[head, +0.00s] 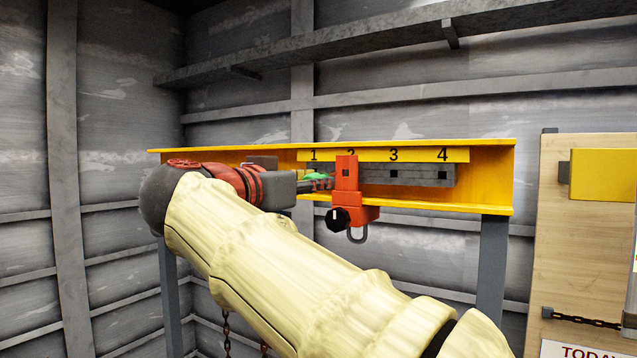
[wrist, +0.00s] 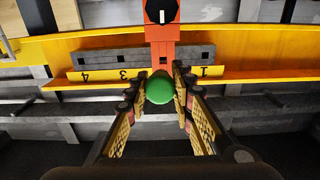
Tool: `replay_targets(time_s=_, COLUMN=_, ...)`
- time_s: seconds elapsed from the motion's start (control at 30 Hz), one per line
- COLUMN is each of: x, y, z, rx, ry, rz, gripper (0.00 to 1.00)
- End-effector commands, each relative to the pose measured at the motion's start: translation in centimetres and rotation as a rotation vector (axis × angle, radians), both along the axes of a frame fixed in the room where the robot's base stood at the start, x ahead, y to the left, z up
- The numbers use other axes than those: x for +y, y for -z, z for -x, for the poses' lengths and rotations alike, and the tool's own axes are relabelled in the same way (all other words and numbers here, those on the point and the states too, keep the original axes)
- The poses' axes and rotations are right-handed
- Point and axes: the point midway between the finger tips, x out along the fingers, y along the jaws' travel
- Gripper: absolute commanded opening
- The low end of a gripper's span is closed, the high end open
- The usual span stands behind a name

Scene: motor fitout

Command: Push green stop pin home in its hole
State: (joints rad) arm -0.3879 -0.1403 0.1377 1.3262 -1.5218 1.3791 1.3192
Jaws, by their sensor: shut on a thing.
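The green stop pin (head: 316,177) is at the left side of the orange-red trolley (head: 346,183) in the head view. In the wrist view its rounded green head (wrist: 159,89) lies between my fingertips, in front of the trolley body (wrist: 163,52). My gripper (head: 318,184) is shut on the pin; its two fingers (wrist: 160,90) flank the green head in the wrist view. The pin's shaft and its hole are hidden, so I cannot tell how deep the pin sits. The trolley is at the mark 2 and partly covers that number.
A yellow beam (head: 480,173) carries a grey bar with dark square holes (head: 425,174) and a strip numbered 1 to 4 (head: 420,155). A black knob and a shackle (head: 357,234) are at the trolley's bottom. A wooden board (head: 560,230) stands at the right.

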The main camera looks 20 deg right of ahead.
Motion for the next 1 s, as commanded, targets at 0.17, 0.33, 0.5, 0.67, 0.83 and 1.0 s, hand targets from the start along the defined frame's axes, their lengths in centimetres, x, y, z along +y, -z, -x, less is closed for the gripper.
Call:
replay_targets(time_s=0.17, x=0.0, y=0.0, z=0.0, rx=0.002, ry=0.0, rz=0.0, gripper=0.0)
replay_targets(time_s=0.33, x=0.3, y=-0.7, z=0.0, rx=0.057, ry=0.011, rz=0.009, gripper=0.0)
replay_targets(time_s=0.5, x=1.0, y=-1.3, z=0.1, rx=0.178, ry=0.031, rz=0.025, gripper=0.0)
replay_targets(time_s=0.67, x=1.6, y=-1.4, z=0.3, rx=0.277, ry=0.044, rz=0.038, gripper=0.0)
replay_targets(time_s=0.83, x=1.8, y=-1.2, z=0.4, rx=0.331, ry=0.051, rz=0.046, gripper=0.0)
replay_targets(time_s=1.0, x=1.9, y=-1.0, z=0.5, rx=0.337, ry=0.052, rz=0.047, gripper=0.0)
